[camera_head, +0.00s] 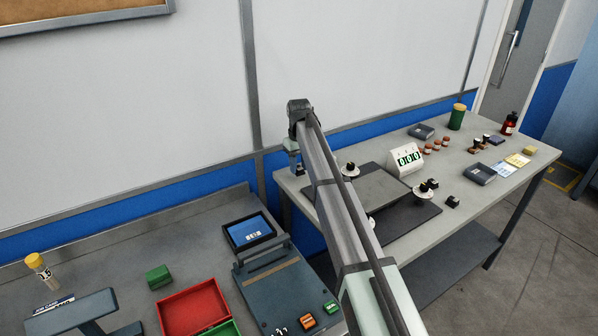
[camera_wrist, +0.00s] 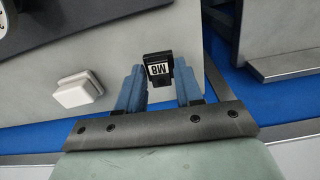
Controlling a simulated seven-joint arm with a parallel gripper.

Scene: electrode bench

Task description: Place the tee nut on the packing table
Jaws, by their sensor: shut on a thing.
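A small black piece with a white M8 label (camera_wrist: 158,68), which I take for the tee nut, sits between the blue fingertips of my gripper (camera_wrist: 159,72) in the wrist view. My gripper is shut on it. In the head view my gripper (camera_head: 296,168) hangs at the left end of the right-hand grey table (camera_head: 465,185); the piece is too small there to make out. The pictures do not name the packing table. In the wrist view a pale grey table top (camera_wrist: 125,45) lies below the fingers; I cannot tell the height above it.
A white block (camera_wrist: 78,92) lies left of the fingers.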

